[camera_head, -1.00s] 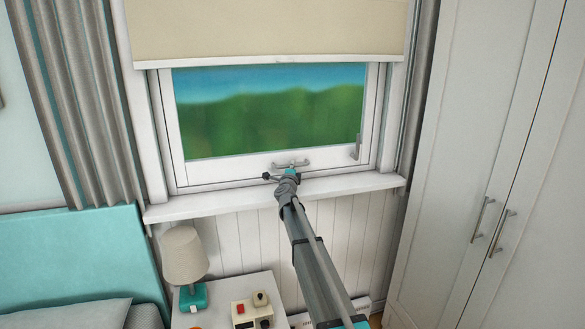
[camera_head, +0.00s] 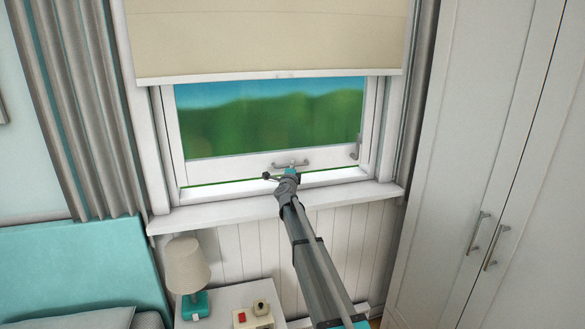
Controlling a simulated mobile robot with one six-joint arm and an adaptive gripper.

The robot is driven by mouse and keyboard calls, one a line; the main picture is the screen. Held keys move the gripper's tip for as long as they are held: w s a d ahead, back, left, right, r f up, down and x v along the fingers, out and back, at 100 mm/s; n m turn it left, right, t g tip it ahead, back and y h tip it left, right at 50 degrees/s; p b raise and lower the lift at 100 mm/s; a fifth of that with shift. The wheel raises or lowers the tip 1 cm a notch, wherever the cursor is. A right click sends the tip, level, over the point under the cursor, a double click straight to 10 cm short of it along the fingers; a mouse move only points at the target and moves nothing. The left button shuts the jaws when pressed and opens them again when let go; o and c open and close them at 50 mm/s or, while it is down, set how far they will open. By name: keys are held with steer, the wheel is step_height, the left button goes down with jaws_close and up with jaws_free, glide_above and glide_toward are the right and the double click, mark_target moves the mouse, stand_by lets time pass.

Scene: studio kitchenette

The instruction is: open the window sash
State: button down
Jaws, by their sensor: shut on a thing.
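The window sash (camera_head: 228,170) is a white frame around a pane with a blurred green and blue view. A thin strip of green shows under its bottom rail, so it stands slightly open. A grey bar handle (camera_head: 291,163) sits on the bottom rail. My gripper (camera_head: 287,174) reaches up from below to this handle and is shut on it. The fingers are small and partly hidden by my wrist. A second grey handle (camera_head: 355,146) is on the sash's right side.
A cream blind (camera_head: 265,38) covers the window's upper part. The white sill (camera_head: 230,210) runs below. A lamp (camera_head: 187,268) and small items stand on a bedside table (camera_head: 222,300). A grey curtain (camera_head: 85,110) hangs left; a tall white wardrobe (camera_head: 470,150) stands right.

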steer(key=p, duration=2.2)
glide_toward(294, 103)
steer(key=x, duration=0.4)
steer(key=shift+w+r, duration=0.2)
steer(key=shift+r, duration=0.05)
steer(key=c, duration=0.7)
jaws_free()
steer(key=shift+f, duration=0.15)
step_height(294, 103, down, 29)
steer(key=b, duration=2.9)
steer(key=shift+s, duration=0.1)
steer(key=shift+r+v, duration=0.15)
steer(key=shift+v, duration=1.25)
steer(key=shift+r+v, duration=0.1)
steer(key=shift+v, duration=1.25)
